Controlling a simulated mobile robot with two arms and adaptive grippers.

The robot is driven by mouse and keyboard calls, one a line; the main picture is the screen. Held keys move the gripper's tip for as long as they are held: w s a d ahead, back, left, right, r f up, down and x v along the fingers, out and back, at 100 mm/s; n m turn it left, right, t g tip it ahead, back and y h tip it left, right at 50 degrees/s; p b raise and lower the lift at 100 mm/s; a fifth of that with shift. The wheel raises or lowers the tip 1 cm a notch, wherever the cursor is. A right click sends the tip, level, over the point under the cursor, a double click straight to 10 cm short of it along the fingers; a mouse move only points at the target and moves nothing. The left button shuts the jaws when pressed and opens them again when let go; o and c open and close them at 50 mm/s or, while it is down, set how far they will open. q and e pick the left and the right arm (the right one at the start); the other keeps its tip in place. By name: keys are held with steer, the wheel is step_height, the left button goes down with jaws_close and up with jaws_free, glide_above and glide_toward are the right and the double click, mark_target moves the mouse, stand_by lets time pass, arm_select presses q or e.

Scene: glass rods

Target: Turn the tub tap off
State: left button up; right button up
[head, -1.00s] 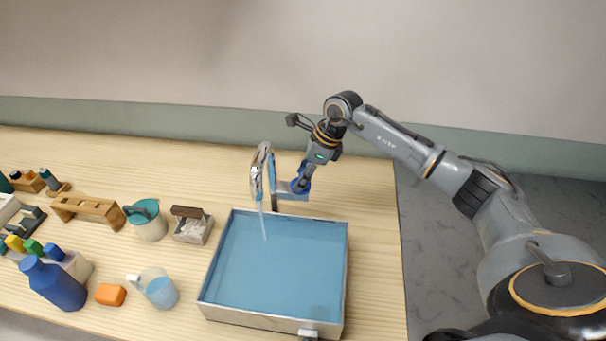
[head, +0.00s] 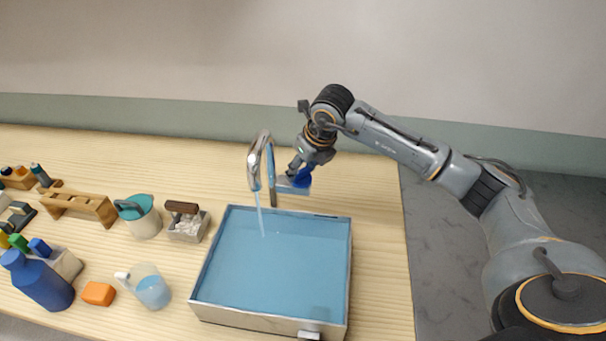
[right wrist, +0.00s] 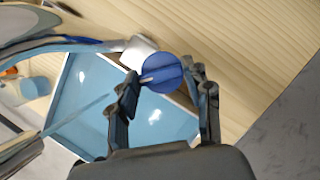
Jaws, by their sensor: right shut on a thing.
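The chrome tap (head: 262,160) arches over the back edge of the tub (head: 272,262), which holds blue water. A thin stream of water (head: 261,212) runs from its spout into the tub; the stream also shows in the right wrist view (right wrist: 82,112). The blue tap knob (head: 302,179) sits at the right side of the tap; in the right wrist view the round knob (right wrist: 163,72) is between my fingers. My right gripper (head: 296,168) is shut on the knob, with its wrist tilted. My left gripper is out of view.
The table's right edge is close to the tub.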

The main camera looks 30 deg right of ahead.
steer(key=m+h+b, duration=0.1)
steer(key=m+b, duration=0.1)
steer(key=m+h+b, duration=0.1)
steer(key=m+b, duration=0.1)
steer(key=m, duration=0.1)
steer(key=shift+a+f+m, duration=0.1)
steer(key=shift+a+m, duration=0.05)
steer(key=shift+m, duration=0.15)
steer(key=shift+w+a+m+g+h+b, duration=0.1)
steer(key=shift+m+g+h+b, duration=0.1)
steer(key=shift+m+h+b, duration=0.55)
steer(key=shift+m+g+h+b, duration=0.15)
steer(key=shift+m+b, duration=0.25)
steer(key=shift+m, duration=0.75)
steer(key=o, duration=1.1)
steer(key=shift+o, duration=0.2)
steer(key=shift+g, duration=0.25)
steer(key=shift+r, duration=0.25)
steer(key=v, duration=1.1)
steer(key=shift+s+r, duration=0.25)
steer(key=shift+r, duration=0.1)
